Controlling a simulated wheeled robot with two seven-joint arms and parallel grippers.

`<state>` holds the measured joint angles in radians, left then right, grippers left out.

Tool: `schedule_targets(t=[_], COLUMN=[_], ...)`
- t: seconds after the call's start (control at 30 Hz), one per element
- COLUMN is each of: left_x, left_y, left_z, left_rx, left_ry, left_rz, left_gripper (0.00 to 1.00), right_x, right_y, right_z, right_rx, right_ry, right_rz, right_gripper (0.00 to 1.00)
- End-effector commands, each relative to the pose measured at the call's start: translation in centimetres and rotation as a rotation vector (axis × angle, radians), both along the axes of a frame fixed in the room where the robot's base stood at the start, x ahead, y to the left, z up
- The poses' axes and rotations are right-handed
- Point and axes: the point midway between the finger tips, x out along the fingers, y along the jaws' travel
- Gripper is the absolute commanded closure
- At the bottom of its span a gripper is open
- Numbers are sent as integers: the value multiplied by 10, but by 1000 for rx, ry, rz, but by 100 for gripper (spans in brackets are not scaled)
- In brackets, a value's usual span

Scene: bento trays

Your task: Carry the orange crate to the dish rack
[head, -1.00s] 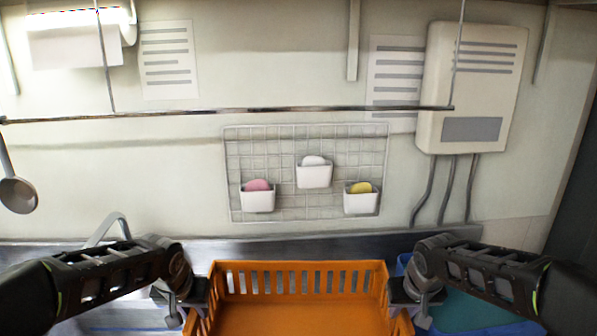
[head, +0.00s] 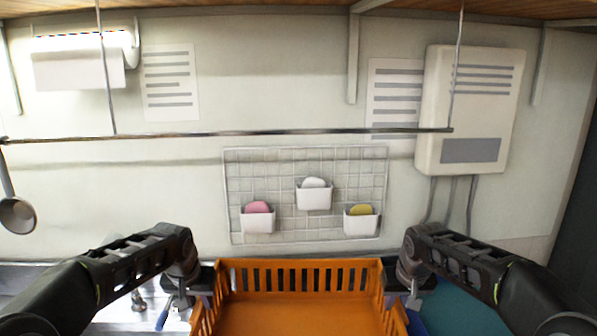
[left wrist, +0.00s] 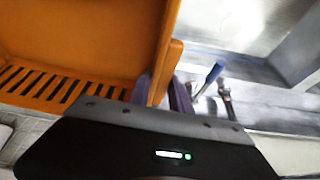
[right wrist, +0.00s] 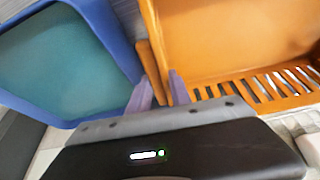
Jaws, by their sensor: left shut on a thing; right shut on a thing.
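The orange crate (head: 298,274) is at the bottom middle of the head view, with its slatted far wall up and its near part cut off by the frame. Its inside looks empty where it shows. My left gripper (head: 206,284) is shut on the crate's left side wall, and the left wrist view shows its purple fingers on the orange rim (left wrist: 167,72). My right gripper (head: 397,286) is shut on the right side wall, and the right wrist view shows its fingers around the rim (right wrist: 150,68). I cannot make out a dish rack in any view.
A blue tub (right wrist: 115,45) with a teal inside is close beside the crate on the right. A metal sink area with a tap and a blue handle (left wrist: 214,72) lies on the left. A wire grid (head: 240,180) with white cups and a rail (head: 270,133) are on the wall ahead.

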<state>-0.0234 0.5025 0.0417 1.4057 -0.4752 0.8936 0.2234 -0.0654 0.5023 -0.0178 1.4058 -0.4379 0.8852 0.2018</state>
Motion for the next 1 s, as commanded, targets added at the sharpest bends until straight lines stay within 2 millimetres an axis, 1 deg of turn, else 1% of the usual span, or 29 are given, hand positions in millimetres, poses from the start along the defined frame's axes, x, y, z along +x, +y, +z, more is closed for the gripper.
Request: schedule_targets(t=[0.27, 0.47, 0.67, 1.0], left_x=[0, -5, -19, -54], left_y=[1, 1, 1, 1], left_z=[2, 8, 19, 48], left_rx=[1, 1, 1, 1], left_ry=[-4, -6, -7, -7], left_rz=[1, 1, 0, 0], left_gripper=[100, 100, 100, 100], right_x=[0, -5, -19, -55], right_y=[-1, -1, -1, -1], right_z=[3, 8, 19, 48], right_rx=[-1, -1, -1, 0], right_ry=[-4, -6, -6, -7], right_rz=[0, 0, 1, -1], right_gripper=[100, 100, 100, 100])
